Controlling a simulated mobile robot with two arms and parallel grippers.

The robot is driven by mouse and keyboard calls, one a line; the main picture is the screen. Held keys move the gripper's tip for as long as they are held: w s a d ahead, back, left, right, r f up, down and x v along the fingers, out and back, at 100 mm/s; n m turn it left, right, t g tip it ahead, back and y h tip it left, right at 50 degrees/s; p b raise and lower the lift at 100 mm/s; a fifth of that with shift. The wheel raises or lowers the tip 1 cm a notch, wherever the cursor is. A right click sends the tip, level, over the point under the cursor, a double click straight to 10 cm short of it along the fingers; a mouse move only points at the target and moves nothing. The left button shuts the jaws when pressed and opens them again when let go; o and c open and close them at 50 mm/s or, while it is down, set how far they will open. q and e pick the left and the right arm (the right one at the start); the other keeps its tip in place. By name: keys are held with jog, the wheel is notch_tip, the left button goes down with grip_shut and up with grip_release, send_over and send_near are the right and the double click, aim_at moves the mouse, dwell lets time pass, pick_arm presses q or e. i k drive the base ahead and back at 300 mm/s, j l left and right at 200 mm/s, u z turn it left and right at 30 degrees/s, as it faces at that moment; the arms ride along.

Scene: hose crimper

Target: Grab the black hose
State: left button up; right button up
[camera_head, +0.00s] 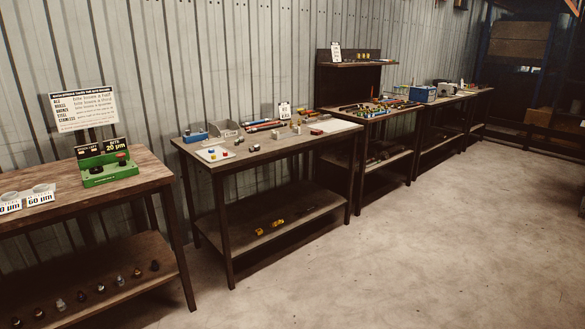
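I cannot make out the black hose with certainty. Dark shapes (378,157) lie on the lower shelf of the third workbench, too dim and small to identify. Several thin red and dark rods (262,126) lie at the back of the second workbench (285,150); I cannot tell whether any is a hose. Neither of my grippers is in view.
A near-left workbench (130,172) holds a green device (105,170). A blue box (422,94) stands on benches farther right. The benches line the corrugated wall (230,60). The concrete floor (420,250) in front of them is clear.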

aim_at(274, 126)
jog(key=i, duration=1.5)
jog(key=i+l+u, duration=0.1)
jog(key=i, duration=1.4)
jog(key=i+l+u, duration=0.1)
jog(key=i, duration=0.35)
jog(key=i+l+u, duration=0.1)
jog(key=i, duration=0.35)
jog(key=i+l+u, duration=0.1)
jog(key=l, duration=0.25)
jog(key=i+l, duration=0.2)
jog(key=l, duration=0.2)
jog(key=i+l+u, duration=0.15)
jog(key=l, duration=0.2)
jog(key=i+l, duration=0.15)
jog(key=l, duration=0.25)
jog(key=i+l+u, duration=0.15)
jog(key=l, duration=0.25)
